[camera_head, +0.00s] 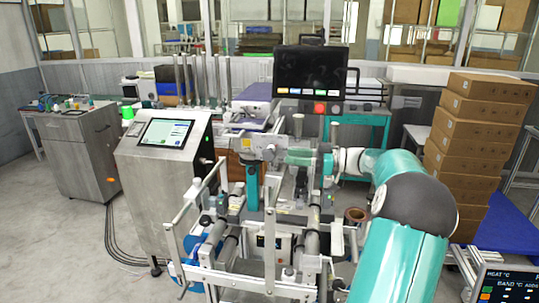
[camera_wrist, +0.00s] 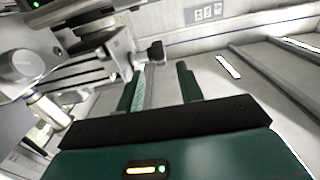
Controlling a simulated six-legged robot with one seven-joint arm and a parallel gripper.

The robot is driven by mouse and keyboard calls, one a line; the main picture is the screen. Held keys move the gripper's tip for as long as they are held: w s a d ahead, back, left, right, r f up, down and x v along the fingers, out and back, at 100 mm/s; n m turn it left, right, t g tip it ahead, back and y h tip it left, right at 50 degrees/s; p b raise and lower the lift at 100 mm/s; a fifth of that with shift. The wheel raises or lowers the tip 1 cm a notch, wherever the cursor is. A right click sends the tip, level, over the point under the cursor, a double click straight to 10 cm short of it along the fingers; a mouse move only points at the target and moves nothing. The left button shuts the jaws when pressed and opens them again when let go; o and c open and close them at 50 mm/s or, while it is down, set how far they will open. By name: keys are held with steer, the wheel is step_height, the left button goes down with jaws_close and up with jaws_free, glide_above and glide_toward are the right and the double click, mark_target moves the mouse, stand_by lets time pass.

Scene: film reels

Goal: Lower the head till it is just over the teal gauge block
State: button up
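A grey metal print head assembly (camera_head: 252,143) sits on the machine frame, left of my gripper. A teal upright piece (camera_head: 252,186) shows below it; I take this for the gauge block, but the gap between them is too small to judge. In the wrist view the metal assembly (camera_wrist: 98,62) fills the upper left, with a dark knob (camera_wrist: 152,54) on its right end. My gripper (camera_wrist: 161,70) is open, its two dark green fingers apart and pointing toward the knob. The knob appears between or just beyond the fingertips. In the head view my gripper (camera_head: 297,157) reaches left toward the assembly.
A steel cabinet with a screen (camera_head: 166,132) stands left of the machine. A dark monitor (camera_head: 310,72) is behind it. Stacked cartons (camera_head: 480,130) stand at the right. White rails (camera_head: 195,240) and rollers crowd the front. Open floor lies at the left.

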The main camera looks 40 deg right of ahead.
mark_target(268, 161)
steer(key=x, duration=0.8)
steer(key=shift+w+a, duration=0.1)
steer(key=shift+w, duration=0.05)
steer(key=shift+c, duration=0.5)
steer(key=shift+f, duration=0.15)
steer(key=c, duration=0.7)
